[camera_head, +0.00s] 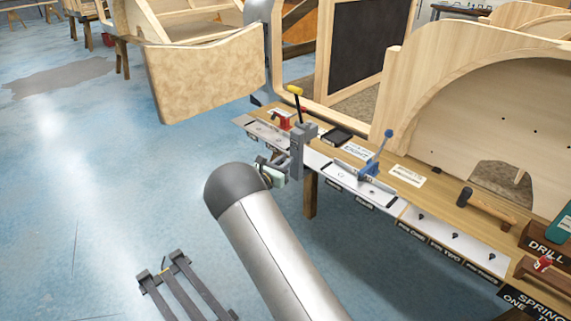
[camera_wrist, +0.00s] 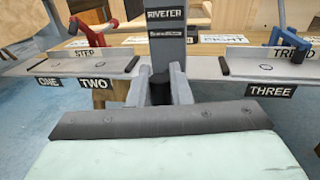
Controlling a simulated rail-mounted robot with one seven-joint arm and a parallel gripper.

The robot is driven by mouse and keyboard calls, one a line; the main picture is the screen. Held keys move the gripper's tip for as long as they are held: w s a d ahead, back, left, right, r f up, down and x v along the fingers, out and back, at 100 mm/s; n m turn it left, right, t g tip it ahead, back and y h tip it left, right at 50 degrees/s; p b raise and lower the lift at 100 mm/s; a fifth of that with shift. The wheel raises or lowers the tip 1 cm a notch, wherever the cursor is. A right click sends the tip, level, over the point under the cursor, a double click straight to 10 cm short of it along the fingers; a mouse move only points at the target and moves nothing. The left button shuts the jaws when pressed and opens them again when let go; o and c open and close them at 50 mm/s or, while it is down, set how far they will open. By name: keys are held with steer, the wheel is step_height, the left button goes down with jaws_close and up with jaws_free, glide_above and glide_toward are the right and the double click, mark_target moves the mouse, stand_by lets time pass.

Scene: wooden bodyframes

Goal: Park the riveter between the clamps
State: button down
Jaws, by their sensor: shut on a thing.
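The riveter (camera_head: 297,150) is a grey upright tool with a black lever and yellow knob. In the wrist view its grey column (camera_wrist: 163,55) carries a RIVETER label. My gripper (camera_head: 275,167) is shut on it; in the wrist view the grey fingers (camera_wrist: 160,88) flank a black cylindrical part. The riveter is upright at the bench's front edge; I cannot tell whether it touches the bench. The red clamp (camera_head: 286,118) is to its left and the blue clamp (camera_head: 374,165) to its right. Both also show in the wrist view, red (camera_wrist: 108,22) and blue (camera_wrist: 288,42).
A black pad (camera_head: 337,136) lies on the bench (camera_head: 440,190) behind and right of the riveter. A hammer (camera_head: 487,206) and the DRILL box (camera_head: 545,240) lie farther right. A curved wooden panel (camera_head: 207,77) stands at the left. Wooden frames rise behind the bench.

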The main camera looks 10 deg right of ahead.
stand_by(0.3)
steer(key=c, duration=1.4)
jaws_free()
steer(key=v, duration=1.7)
steer(key=shift+s+a+r, duration=0.1)
steer(key=shift+s, duration=0.15)
